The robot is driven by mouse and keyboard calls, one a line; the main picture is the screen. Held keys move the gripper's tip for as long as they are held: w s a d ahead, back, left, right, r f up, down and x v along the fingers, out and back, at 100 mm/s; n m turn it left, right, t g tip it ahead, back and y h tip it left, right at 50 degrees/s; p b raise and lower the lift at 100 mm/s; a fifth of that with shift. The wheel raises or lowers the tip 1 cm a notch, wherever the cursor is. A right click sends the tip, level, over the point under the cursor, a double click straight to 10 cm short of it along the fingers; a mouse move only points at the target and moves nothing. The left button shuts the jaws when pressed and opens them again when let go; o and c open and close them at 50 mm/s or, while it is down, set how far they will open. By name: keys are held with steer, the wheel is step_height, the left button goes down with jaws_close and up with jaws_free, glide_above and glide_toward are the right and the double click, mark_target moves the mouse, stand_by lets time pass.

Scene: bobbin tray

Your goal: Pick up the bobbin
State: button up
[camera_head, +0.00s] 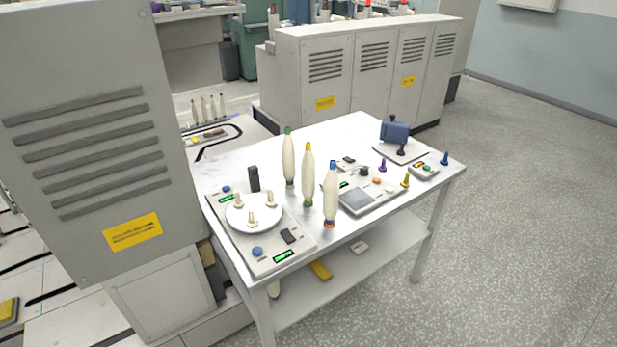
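Three tall cream bobbins stand upright on the white table (345,128). The left bobbin (289,160) has a green tip and stands farthest back. The middle bobbin (308,178) has a yellow tip and a green base. The right bobbin (331,196) has a blue tip and an orange base, and stands nearest the front edge. They stand close together, between two devices. My gripper is not in view.
A device with a round white plate and pegs (255,236) sits left of the bobbins. A panel with a grey screen (358,200) sits right. Small coloured cones, such as a yellow one (406,181), and a blue device (395,132) stand farther right. A tall grey cabinet (85,60) rises at left.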

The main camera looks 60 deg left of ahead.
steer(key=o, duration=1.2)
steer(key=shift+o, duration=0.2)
